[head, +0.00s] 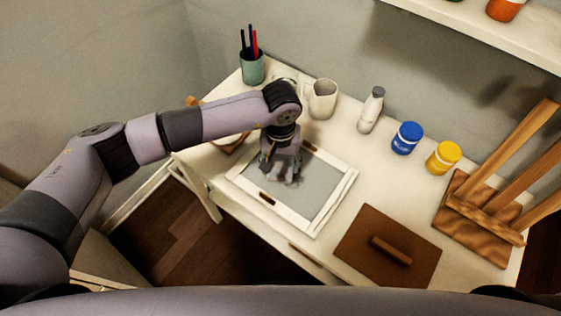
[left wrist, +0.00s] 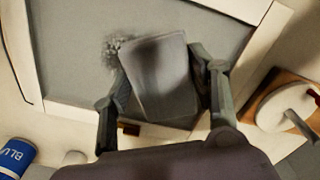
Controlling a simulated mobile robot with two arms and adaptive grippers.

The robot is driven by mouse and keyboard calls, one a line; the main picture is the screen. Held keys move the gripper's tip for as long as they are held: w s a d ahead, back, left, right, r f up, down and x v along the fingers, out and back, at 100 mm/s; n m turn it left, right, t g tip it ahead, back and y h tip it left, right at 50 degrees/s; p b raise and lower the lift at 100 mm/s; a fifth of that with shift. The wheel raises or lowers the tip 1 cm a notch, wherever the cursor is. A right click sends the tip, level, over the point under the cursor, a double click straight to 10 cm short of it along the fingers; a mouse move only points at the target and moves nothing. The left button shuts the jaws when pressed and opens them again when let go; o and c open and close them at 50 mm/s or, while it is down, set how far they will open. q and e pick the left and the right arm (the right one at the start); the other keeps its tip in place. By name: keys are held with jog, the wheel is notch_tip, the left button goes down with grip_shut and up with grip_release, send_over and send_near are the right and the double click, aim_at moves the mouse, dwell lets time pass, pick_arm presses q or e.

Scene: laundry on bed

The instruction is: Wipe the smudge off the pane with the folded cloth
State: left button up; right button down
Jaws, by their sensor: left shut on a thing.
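The pane (head: 322,188) is a grey sheet in a white frame, lying flat on the white desk; it also fills much of the left wrist view (left wrist: 70,60). My left gripper (head: 282,162) is over the left part of the pane, pointing down. In the left wrist view its fingers (left wrist: 160,72) are shut on the folded cloth (left wrist: 155,95), a grey rectangle. The dark speckled smudge (left wrist: 118,48) shows right beside the cloth's upper left edge, partly hidden by it. I cannot tell whether the cloth touches the pane. My right gripper is not in view.
Behind the pane stand a pen cup (head: 252,68), a white mug (head: 321,99), a white bottle (head: 371,110), a blue jar (head: 407,138) and a yellow jar (head: 443,157). A brown board (head: 360,235) with a handle lies in front right. A wooden rack (head: 485,210) stands at right.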

pick_arm(q)
jog(key=shift+f+b, duration=0.4)
jog(key=shift+f, duration=0.05)
